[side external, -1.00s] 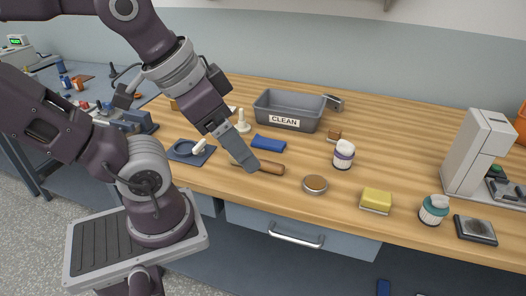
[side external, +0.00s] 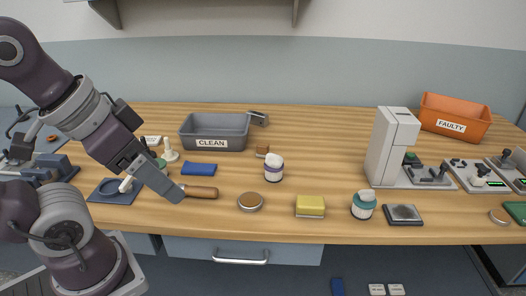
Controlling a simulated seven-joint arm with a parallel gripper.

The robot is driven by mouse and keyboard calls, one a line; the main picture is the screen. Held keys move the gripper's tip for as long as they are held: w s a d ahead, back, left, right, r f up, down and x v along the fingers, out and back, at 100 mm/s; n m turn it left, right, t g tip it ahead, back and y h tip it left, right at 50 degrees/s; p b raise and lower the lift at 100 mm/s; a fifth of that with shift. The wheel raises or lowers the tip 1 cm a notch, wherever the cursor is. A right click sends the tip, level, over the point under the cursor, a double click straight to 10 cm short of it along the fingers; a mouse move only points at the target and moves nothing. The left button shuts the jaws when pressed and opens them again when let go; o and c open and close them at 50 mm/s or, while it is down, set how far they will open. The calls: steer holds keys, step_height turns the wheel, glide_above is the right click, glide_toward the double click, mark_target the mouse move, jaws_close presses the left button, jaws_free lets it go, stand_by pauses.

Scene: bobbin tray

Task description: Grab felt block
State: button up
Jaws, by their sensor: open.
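No block is labelled felt, so I cannot be sure which one it is. A yellow block (side external: 310,204) with a pale underside lies near the bench's front edge, right of centre. A flat blue block or folded cloth (side external: 199,169) lies in front of the grey bin. My gripper (side external: 174,194) points down and to the right over the left part of the bench. It is open, seen edge-on, with nothing visible in it. Its tip overlaps the left end of a wooden handle (side external: 203,192) in the picture; contact cannot be told. The yellow block is well to its right.
A round tin (side external: 250,202) and a white-purple jar (side external: 273,168) stand between my gripper and the yellow block. A teal-white jar (side external: 364,205) and a dark pad (side external: 403,214) are right of it. The grey CLEAN bin (side external: 213,139) and orange FAULTY bin (side external: 455,121) stand behind.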

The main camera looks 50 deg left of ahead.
steer(key=shift+c, duration=0.2)
steer(key=n+t+y, duration=0.3)
steer(key=t, duration=0.1)
glide_above(266, 145)
steer(key=s+d, duration=0.8)
step_height(266, 145, down, 10)
steer(key=w+a+f, duration=0.1)
steer(key=a+f, duration=0.1)
steer(key=f, duration=0.2)
steer(key=w+a+f+n+t+y, duration=0.1)
steer(key=a+f, duration=0.2)
steer(key=f, duration=0.1)
steer(key=w+a+f+t+y, duration=0.1)
steer(key=w+a+f, duration=0.1)
steer(key=f, duration=0.1)
steer(key=shift+a+f, duration=0.3)
steer(key=shift+f, duration=0.1)
steer(key=shift+n, duration=0.3)
steer(key=x, duration=0.7)
steer(key=shift+w+f, duration=0.1)
steer(key=shift+w, duration=0.1)
steer(key=shift+c, duration=0.5)
jaws_close()
